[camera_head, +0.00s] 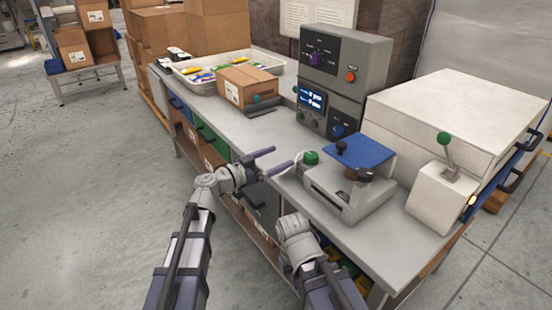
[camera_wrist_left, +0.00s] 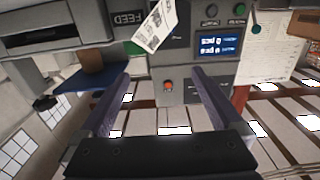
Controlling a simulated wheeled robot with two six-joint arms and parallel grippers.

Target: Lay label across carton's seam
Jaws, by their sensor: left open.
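A brown carton (camera_head: 249,86) stands on the bench with a seam along its top; a white printed patch shows on its side. My left gripper (camera_head: 278,158) is open and empty, its two purple fingers pointing right over the bench's near edge, short of the green knob and nearer me than the carton. In the left wrist view the fingers (camera_wrist_left: 160,74) are spread with nothing between them. A white printed slip, seemingly the label (camera_wrist_left: 155,26), shows beyond them beside the word FEED. I cannot pick it out in the head view. My right arm shows at lower right, its fingers hidden.
A grey machine with a blue top (camera_head: 350,185) and a green knob (camera_head: 311,158) stand on the bench (camera_head: 245,125). Behind are a grey control box (camera_head: 335,75) and a tray of colored items (camera_head: 205,68). A white lever box (camera_head: 440,197) stands right. Open floor lies left.

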